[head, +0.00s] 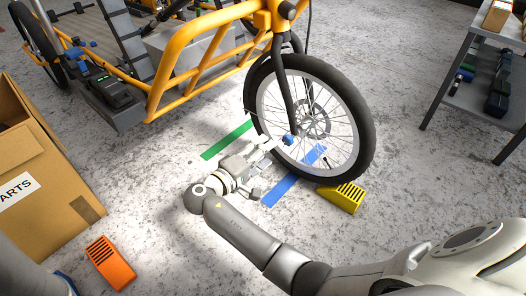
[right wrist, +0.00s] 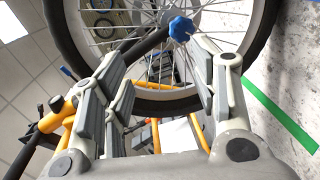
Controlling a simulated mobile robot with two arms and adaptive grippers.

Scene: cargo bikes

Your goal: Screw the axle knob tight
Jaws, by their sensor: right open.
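The axle knob (head: 288,139) is a small blue lobed knob at the hub end of the bike's front fork. It also shows in the right wrist view (right wrist: 181,28), beyond the fingertips and nearer the right-hand finger. The front wheel (head: 347,104) stands upright on the floor. My right gripper (head: 264,166) is low beside the wheel, pointing at the knob. In the right wrist view its fingers (right wrist: 160,58) are spread, with nothing held between them. The knob looks apart from the fingers. My left gripper is not in view.
A yellow wheel chock (head: 343,197) sits by the tyre, near blue (head: 283,187) and green (head: 226,140) floor tape. An orange chock (head: 110,262) and a cardboard box (head: 38,178) are at left. A grey shelf (head: 468,90) stands at upper right.

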